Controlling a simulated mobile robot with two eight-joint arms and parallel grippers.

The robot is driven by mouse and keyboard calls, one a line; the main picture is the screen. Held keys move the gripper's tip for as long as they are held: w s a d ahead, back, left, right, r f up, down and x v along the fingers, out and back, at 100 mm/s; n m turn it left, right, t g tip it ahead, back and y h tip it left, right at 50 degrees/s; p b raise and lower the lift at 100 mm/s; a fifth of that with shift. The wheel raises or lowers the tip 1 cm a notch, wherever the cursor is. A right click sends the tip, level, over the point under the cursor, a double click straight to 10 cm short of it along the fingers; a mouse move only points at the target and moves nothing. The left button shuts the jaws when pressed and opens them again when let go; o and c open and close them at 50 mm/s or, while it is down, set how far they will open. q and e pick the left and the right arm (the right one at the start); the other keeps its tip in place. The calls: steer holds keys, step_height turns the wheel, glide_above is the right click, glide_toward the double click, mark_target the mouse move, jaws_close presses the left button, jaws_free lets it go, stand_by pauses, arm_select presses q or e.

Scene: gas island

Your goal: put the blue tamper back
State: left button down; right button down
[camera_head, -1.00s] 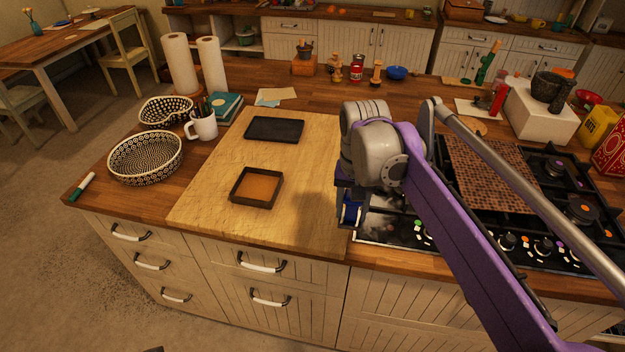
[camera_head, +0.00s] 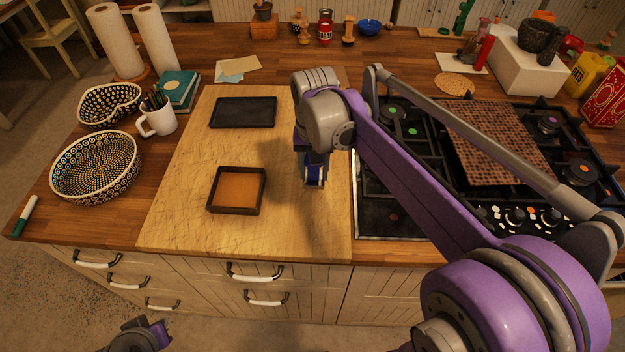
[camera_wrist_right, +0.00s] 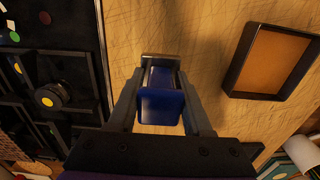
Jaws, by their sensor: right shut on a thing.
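The blue tamper (camera_wrist_right: 161,104) is between the fingers of my right gripper (camera_head: 315,178), which is shut on it over the right part of the wooden board (camera_head: 190,218). In the right wrist view the tamper's blue body faces the camera, with a grey part beyond it. In the head view my gripper and wrist hide most of the tamper, and I cannot tell its exact height above the board. Part of my left arm's end (camera_head: 140,338) shows at the bottom edge; its fingers cannot be made out.
A square dark tray with a brown-orange inside (camera_head: 213,205) lies left of my right gripper. A flat black tray (camera_head: 244,112) lies behind it. The gas hob (camera_head: 385,215) is right of the board. Patterned bowls (camera_head: 98,168) and a white mug (camera_head: 160,121) stand left.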

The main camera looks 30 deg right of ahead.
mark_target(313, 180)
steer(key=shift+w+f, duration=0.1)
steer(key=shift+f, duration=2.05)
steer(key=shift+f, duration=0.1)
steer(key=shift+c, duration=1.6)
jaws_free()
steer(key=shift+r, duration=0.2)
step_height(313, 180, up, 12)
steer(key=shift+f+p, duration=0.1)
steer(key=shift+p, duration=0.2)
